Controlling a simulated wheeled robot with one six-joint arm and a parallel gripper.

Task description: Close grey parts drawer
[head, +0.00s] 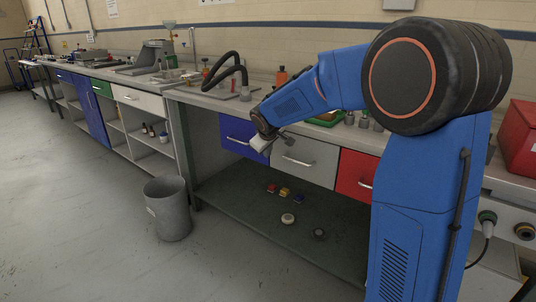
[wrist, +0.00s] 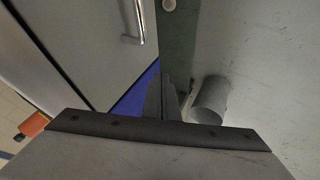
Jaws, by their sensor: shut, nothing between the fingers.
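The grey drawer (head: 303,160) is in the bench front between a blue drawer (head: 243,140) and a red drawer (head: 358,174). Its front looks about level with its neighbours; I cannot tell how far it stands out. My gripper (head: 286,139) is by the upper left of its face, shut and empty; contact with the face cannot be told. In the wrist view my shut fingers (wrist: 166,97) point past a pale grey panel with a bar handle (wrist: 137,22). The panel looks like the grey drawer's front. A blue wedge shows beside it.
A grey bin (head: 167,209) stands on the floor at left; it also shows in the wrist view (wrist: 211,97). A lower green shelf (head: 245,207) holds several small items. Bottles and a black hose (head: 226,66) are on the bench top. The floor in front is clear.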

